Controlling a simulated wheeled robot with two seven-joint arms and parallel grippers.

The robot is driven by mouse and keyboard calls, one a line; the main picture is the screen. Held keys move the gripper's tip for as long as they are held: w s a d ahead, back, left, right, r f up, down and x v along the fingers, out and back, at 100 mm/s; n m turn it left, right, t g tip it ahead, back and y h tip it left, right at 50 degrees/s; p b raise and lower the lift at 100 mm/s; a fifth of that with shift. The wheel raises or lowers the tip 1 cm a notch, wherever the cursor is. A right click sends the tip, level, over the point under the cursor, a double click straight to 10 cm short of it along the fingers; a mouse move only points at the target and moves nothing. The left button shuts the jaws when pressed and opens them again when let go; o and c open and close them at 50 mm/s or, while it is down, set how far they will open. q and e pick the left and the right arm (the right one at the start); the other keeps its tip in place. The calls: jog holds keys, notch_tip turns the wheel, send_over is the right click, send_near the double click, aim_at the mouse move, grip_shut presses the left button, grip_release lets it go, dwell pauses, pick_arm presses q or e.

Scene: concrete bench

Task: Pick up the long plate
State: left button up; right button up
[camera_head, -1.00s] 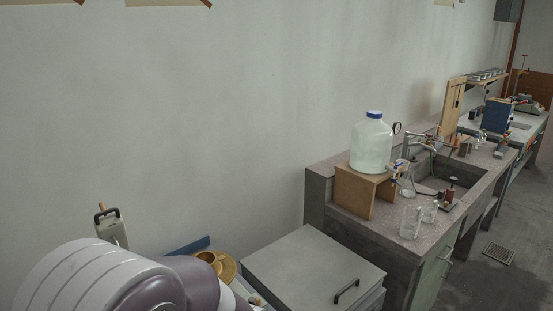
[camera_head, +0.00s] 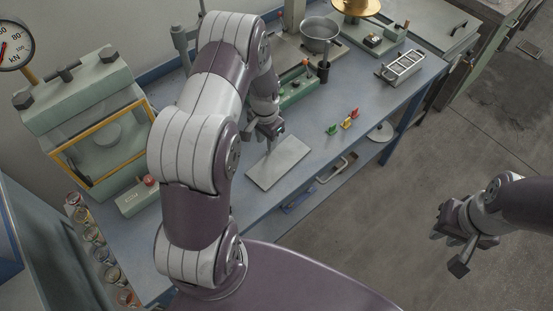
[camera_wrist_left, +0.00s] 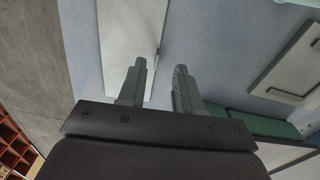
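The long plate (camera_head: 279,163) is a flat, pale grey rectangle lying on the blue bench top. In the left wrist view the plate (camera_wrist_left: 128,35) runs from the top edge down to the fingers. My left gripper (camera_head: 270,146) is at the plate's far edge in the head view. In the wrist view my left gripper (camera_wrist_left: 160,66) is open, one finger overlapping the plate and the other beside its edge, over blue bench. Contact cannot be told. My right gripper (camera_head: 450,250) is open and empty, out over the floor, away from the bench.
The blue bench (camera_head: 345,165) is clear just around the plate. A green block-like device (camera_head: 298,88) stands behind it, and small coloured pieces (camera_head: 343,121) lie to its right. A testing press (camera_head: 88,120) and several jars (camera_head: 92,235) stand at left.

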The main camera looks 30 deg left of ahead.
aim_at(279, 159)
pick_arm(q)
jog(key=f, duration=0.4)
jog(key=shift+w+d, duration=0.35)
jog(key=shift+w, duration=0.05)
jog(key=shift+s, duration=0.15)
jog(key=shift+s+a, duration=0.1)
jog(key=shift+a, duration=0.05)
jog(key=c, duration=0.4)
grip_shut()
jog(key=shift+r, duration=0.1)
